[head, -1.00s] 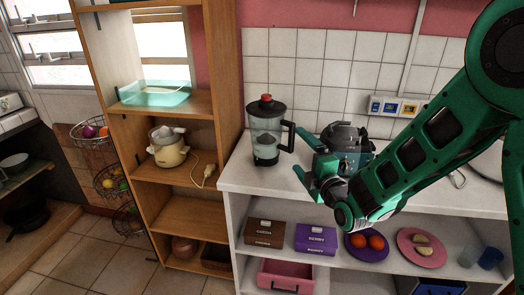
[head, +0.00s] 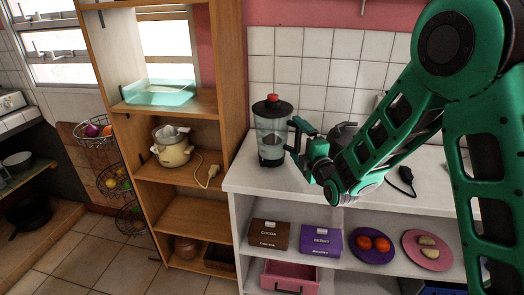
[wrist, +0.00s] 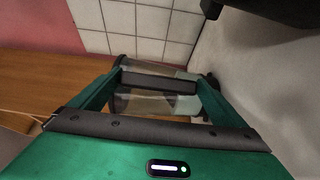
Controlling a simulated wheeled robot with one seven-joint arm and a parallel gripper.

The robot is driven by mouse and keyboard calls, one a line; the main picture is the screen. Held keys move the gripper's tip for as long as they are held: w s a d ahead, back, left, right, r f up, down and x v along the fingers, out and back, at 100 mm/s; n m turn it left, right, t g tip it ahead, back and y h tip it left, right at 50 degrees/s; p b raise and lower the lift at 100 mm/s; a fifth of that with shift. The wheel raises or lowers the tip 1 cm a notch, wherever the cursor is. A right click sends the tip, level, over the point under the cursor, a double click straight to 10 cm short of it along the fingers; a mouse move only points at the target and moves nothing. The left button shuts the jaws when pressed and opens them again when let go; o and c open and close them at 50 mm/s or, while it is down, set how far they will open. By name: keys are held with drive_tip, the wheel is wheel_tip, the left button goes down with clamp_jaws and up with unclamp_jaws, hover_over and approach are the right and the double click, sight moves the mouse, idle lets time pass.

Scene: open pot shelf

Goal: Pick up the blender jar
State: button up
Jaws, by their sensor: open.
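The blender jar (head: 270,145) stands upright on the white counter, left of my gripper in the head view. It is clear with a black lid, a red knob on top and a black handle on its right side. My gripper (head: 294,142) is open at the handle side of the jar. In the wrist view the dark handle (wrist: 158,80) crosses between the two green fingers of my gripper (wrist: 163,88), with the clear jar (wrist: 150,103) behind it. I cannot tell whether the fingers touch the handle.
A dark rounded appliance (head: 343,130) is partly hidden behind my gripper. The wooden shelf (head: 190,215) stands close left of the counter, with a cream appliance (head: 172,150) on it. Boxes and plates sit under the white counter (head: 245,178). The tiled wall (head: 315,60) is behind.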

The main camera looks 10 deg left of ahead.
drive_tip(key=shift+a, duration=0.3)
drive_tip(key=shift+c, duration=1.2)
drive_tip(key=shift+s+a+r, duration=0.1)
drive_tip(key=shift+a, duration=0.05)
drive_tip(key=c, duration=1.6)
